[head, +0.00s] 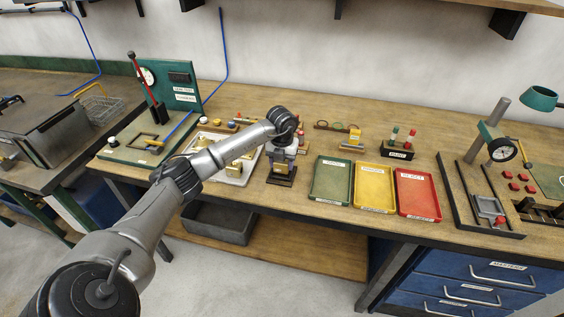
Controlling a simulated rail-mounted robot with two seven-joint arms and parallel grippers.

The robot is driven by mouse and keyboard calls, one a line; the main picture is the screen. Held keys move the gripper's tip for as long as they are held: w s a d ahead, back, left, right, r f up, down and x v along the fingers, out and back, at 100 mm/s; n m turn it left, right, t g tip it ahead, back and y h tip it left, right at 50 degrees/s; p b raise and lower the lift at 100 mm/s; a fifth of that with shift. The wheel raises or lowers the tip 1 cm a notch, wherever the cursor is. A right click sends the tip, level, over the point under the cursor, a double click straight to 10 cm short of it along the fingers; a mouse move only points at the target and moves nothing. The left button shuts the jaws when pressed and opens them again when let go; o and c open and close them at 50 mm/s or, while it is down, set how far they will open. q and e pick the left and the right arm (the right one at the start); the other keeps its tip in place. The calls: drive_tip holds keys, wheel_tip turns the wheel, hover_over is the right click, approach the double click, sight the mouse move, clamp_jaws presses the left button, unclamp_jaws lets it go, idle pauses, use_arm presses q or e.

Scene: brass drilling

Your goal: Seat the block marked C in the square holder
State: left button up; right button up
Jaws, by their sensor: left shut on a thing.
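My left gripper (284,158) points down over a small dark holder (280,182) near the front of the bench. It is shut on a brass block (285,169), which shows only in part between the fingers and the holder. I cannot read a letter on it, and I cannot tell whether it touches the holder's floor. Other brass pieces sit on a white tray (232,180) left of the gripper, partly hidden by my left arm. My right gripper is not in view.
Green (331,180), yellow (374,187) and red (417,194) trays lie empty to the right. A drill stand (489,146) is at the far right. A green test stand (182,88) is at the back left. A labelled rack (397,154) stands behind the trays.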

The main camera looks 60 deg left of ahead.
use_arm(q)
drive_tip(key=shift+r+p, duration=0.1)
drive_tip(key=shift+p, duration=0.2)
idle(0.4)
drive_tip(key=shift+a+f, duration=0.1)
drive_tip(key=shift+f, duration=0.5)
idle(2.3)
drive_tip(key=shift+f+p, duration=0.3)
idle(0.4)
drive_tip(key=shift+f, duration=0.1)
idle(0.7)
drive_tip(key=o, duration=1.3)
drive_tip(key=shift+w, duration=0.1)
drive_tip(key=shift+c, duration=0.2)
drive_tip(key=o, duration=0.5)
drive_tip(key=shift+f, duration=0.1)
drive_tip(key=shift+c, duration=0.2)
drive_tip(key=shift+r, duration=0.2)
